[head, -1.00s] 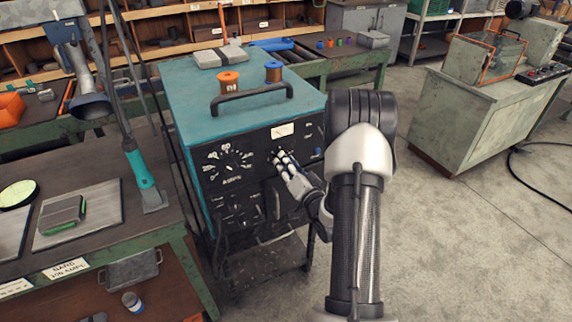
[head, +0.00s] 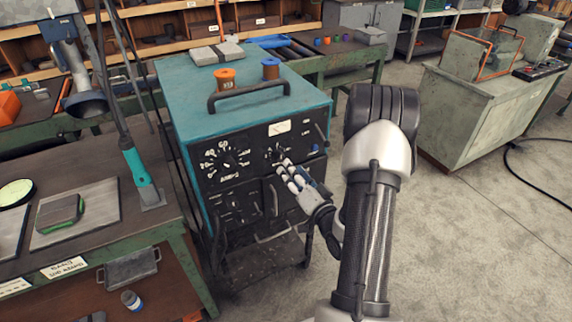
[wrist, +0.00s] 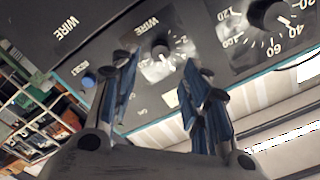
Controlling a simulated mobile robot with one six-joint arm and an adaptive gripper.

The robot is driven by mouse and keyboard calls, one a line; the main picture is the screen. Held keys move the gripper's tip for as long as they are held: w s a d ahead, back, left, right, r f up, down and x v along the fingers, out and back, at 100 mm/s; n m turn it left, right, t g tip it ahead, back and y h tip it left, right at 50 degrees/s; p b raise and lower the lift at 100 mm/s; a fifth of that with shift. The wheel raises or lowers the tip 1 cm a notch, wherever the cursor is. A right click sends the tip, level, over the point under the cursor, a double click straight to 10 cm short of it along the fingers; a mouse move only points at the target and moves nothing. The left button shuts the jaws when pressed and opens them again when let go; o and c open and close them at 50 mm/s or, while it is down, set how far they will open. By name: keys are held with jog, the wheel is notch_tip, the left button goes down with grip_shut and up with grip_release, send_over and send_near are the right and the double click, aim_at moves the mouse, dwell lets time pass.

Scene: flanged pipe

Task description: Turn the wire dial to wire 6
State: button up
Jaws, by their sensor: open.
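The wire dial (head: 277,155) is a small dark knob on the black front panel of the teal machine (head: 185,88). It shows again in the wrist view (wrist: 161,53) with white ticks around it and the word WIRE beside it. Its pointed setting is too small to read. My gripper (head: 286,171) is in front of the panel, just below and right of the dial. In the wrist view its blue-padded fingers (wrist: 162,72) are spread, with the dial between and beyond the tips. The gripper is empty and appears apart from the knob.
The larger AMPS dial (head: 226,160) is left of the wire dial. A blue reset button (wrist: 89,80) is on the panel near one finger in the wrist view. Open floor lies right.

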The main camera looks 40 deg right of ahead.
jog(key=v, duration=0.5)
jog(key=shift+s+a, duration=0.1)
jog(key=shift+s, duration=0.25)
jog(key=shift+w, duration=0.1)
jog(key=w+a+r+n+g, duration=0.5)
jog(key=a+r+n+g, duration=0.2)
jog(key=a+r+n, duration=0.15)
jog(key=s+a+r+n+g+y, duration=0.1)
jog(key=s+a+r+g+y, duration=0.1)
jog(key=s+a, duration=0.8)
jog(key=s+a+r+n+g+y, duration=0.2)
jog(key=s+a+r+g, duration=0.1)
jog(key=s+a, duration=0.7)
jog(key=shift+s+r+g, duration=0.3)
jog(key=shift+r, duration=0.45)
